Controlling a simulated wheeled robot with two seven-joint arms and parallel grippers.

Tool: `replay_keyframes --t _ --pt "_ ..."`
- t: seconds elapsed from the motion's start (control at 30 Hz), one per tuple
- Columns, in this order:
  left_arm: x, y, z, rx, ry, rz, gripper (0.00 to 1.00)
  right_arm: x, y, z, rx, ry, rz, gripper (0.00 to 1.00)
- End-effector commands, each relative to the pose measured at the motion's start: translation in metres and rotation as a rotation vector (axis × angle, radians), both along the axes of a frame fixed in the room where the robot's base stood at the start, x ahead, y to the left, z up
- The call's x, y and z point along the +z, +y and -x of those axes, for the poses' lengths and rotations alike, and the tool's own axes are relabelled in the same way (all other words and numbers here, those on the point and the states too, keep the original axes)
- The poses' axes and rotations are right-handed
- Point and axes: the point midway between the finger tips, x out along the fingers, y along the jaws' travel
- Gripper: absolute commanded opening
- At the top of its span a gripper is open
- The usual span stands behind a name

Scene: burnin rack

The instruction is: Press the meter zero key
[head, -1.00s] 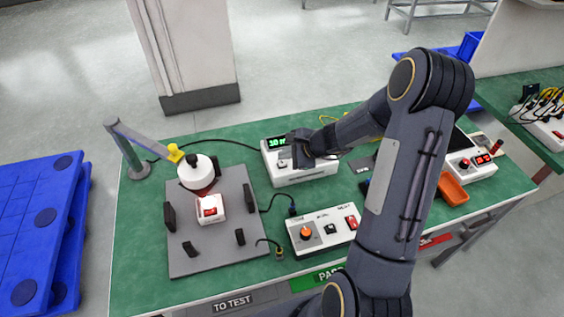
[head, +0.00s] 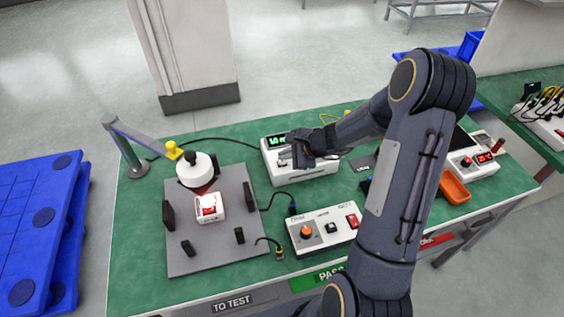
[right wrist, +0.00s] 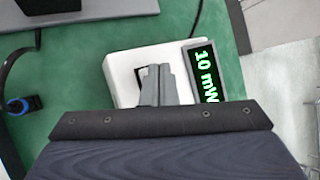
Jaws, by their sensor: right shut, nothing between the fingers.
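The meter (head: 312,177) is a white box with a green-lit display (head: 276,141), at the back middle of the green bench. In the right wrist view the meter (right wrist: 123,66) shows its display (right wrist: 205,74), reading about 10 mW; any decimal point is unclear. A dark-edged key (right wrist: 141,74) on its top is partly hidden by my fingers. My right gripper (head: 284,157) is shut and empty, fingers over the meter's top at the key. In the right wrist view the gripper (right wrist: 154,72) overlaps the key; whether it touches is unclear. My left gripper is not in view.
A control box (head: 318,239) stands in front of the meter. An orange tray (head: 455,190) lies at right. Cables cross the bench.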

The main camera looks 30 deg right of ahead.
Motion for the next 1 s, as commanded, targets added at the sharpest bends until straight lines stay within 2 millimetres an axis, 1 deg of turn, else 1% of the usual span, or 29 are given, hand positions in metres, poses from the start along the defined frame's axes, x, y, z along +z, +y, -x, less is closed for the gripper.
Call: replay_keyframes --t 0.37,1.0 --pt "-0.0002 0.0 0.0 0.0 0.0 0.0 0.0 -0.0002 0.0 0.0 0.0 0.0 0.0 0.0" --pt "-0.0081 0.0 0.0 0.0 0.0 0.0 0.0 -0.0067 0.0 0.0 0.0 0.0 0.0 0.0"
